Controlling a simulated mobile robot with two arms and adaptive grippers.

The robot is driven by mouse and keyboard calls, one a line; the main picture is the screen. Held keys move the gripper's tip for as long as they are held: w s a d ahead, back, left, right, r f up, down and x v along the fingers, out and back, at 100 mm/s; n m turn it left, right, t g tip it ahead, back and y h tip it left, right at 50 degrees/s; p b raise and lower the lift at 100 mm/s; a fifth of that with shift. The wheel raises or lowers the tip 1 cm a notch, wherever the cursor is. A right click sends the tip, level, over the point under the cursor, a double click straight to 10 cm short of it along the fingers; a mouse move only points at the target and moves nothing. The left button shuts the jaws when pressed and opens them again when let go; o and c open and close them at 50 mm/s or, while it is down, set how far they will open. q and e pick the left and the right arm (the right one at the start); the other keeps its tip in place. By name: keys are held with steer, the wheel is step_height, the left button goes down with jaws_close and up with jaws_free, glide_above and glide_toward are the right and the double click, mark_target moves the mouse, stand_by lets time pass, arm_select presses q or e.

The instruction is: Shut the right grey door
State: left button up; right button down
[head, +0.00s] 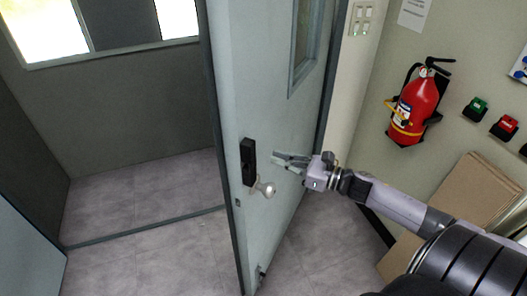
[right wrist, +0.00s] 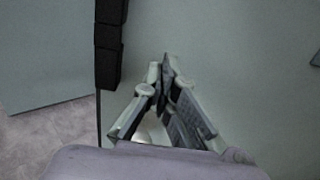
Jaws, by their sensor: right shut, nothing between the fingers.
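The right grey door (head: 262,100) stands open in the middle of the head view, swung toward me with its hinge side at the right. It carries a black lock box (head: 248,162) and a round silver knob (head: 266,189). My right gripper (head: 275,160) is shut and empty, just right of the lock box, in front of the door's face. The right wrist view shows the fingertips (right wrist: 167,62) together against the grey door surface (right wrist: 230,60), with the black lock box (right wrist: 110,40) to their left. I cannot tell whether they touch the door. My left gripper is not in view.
The doorway left of the door opens onto a tiled floor (head: 150,190). Another grey door panel (head: 25,250) shows at the lower left. A red fire extinguisher (head: 414,105) hangs on the right wall, with cardboard (head: 465,195) leaning below it.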

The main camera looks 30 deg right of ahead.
steer(key=p+x, duration=0.1)
steer(key=x, duration=0.4)
steer(key=shift+p, duration=0.3)
steer(key=shift+a, duration=0.1)
